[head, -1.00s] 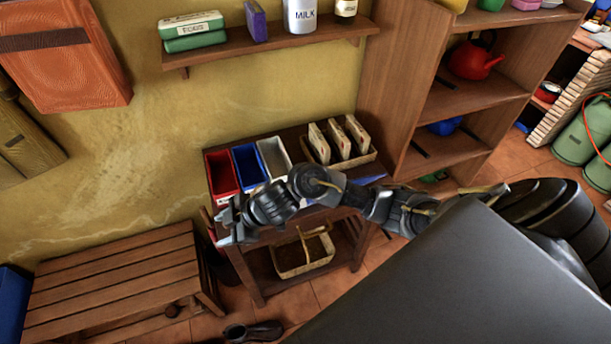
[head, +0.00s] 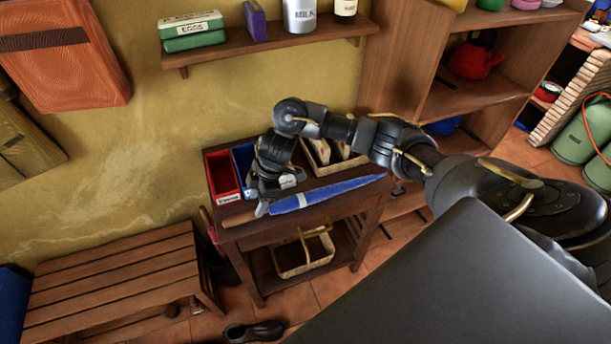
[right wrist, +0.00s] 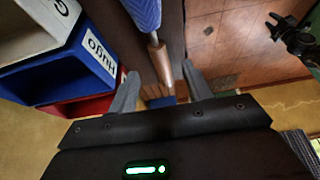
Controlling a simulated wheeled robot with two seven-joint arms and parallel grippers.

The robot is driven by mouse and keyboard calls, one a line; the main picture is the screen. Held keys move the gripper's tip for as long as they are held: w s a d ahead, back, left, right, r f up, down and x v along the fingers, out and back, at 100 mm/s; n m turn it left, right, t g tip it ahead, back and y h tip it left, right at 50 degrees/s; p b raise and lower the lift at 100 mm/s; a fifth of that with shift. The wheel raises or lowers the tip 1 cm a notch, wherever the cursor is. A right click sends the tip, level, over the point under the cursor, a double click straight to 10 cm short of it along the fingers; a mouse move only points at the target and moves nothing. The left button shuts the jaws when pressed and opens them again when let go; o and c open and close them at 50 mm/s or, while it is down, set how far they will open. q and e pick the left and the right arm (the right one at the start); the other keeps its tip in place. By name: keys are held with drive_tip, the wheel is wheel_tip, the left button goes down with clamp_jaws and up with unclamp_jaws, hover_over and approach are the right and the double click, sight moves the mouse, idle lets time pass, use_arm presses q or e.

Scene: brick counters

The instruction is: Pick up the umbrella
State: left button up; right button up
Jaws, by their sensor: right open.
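The folded blue umbrella (head: 325,193) lies along the front of the small wooden table top, its brown handle to the left. My right gripper (head: 262,207) points down over the handle end of it. In the right wrist view, the open fingers of my right gripper (right wrist: 160,74) stand on either side of the umbrella's shaft and brown handle (right wrist: 163,65), with gaps showing. The blue canopy (right wrist: 144,12) runs off the top of that view. A dark jointed shape at its upper right may be my left gripper; its jaws are unclear.
Behind the umbrella stand a red bin (head: 222,174), a blue bin (head: 241,157) and a tray of upright packets (head: 345,166). My right arm partly covers these. A wooden bench (head: 110,275) is at the left. A basket (head: 303,256) sits on the lower shelf.

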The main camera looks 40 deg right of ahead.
sight(251, 213)
drive_tip(key=shift+a+p+x, duration=0.1)
drive_tip(key=shift+p+x, duration=0.15)
drive_tip(key=shift+x, duration=1.3)
drive_tip(key=shift+a+p+x, duration=0.15)
drive_tip(key=shift+p+x, duration=0.1)
drive_tip(key=shift+x, duration=1.3)
drive_tip(key=shift+w+r, duration=0.15)
clamp_jaws()
